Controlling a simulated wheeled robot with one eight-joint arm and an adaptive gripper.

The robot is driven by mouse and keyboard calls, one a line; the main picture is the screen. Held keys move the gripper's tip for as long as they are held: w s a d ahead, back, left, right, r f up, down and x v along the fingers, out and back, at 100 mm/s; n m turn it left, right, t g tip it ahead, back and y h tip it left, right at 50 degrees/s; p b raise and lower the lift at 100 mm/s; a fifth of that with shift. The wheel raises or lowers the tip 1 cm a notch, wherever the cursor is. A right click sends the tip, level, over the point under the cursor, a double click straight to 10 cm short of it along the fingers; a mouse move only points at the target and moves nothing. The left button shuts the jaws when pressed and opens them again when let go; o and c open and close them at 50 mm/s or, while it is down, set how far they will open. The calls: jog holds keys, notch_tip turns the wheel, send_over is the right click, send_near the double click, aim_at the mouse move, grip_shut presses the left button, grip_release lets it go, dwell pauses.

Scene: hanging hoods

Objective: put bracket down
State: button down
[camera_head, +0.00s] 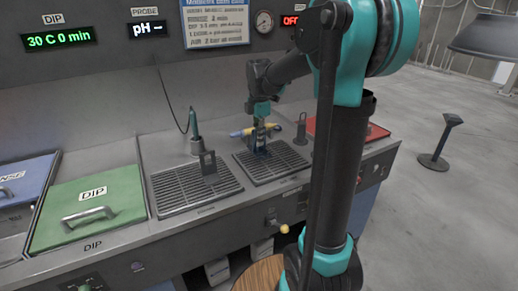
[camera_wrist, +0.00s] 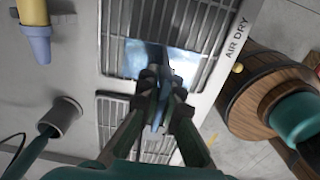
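My gripper (camera_head: 262,136) is low over the right-hand drain grate (camera_head: 290,164), which is marked AIR DRY in the wrist view. In the wrist view its fingers (camera_wrist: 161,82) are closed in around a thin bluish metal bracket (camera_wrist: 148,59).
A dark upright piece (camera_head: 208,163) stands at the left grate (camera_head: 180,190). A probe (camera_head: 195,139) in its holder and a yellow-and-blue tool (camera_head: 240,132) are behind. Green (camera_head: 95,205) and blue (camera_head: 22,180) lids lie left; a red surface (camera_head: 375,132) lies right.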

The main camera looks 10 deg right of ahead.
aim_at(259, 151)
jog(key=shift+f, duration=2.1)
jog(key=shift+f, duration=0.1)
jog(key=c, duration=1.7)
grip_release()
notch_tip(259, 151, up, 12)
jog(key=shift+r, duration=0.1)
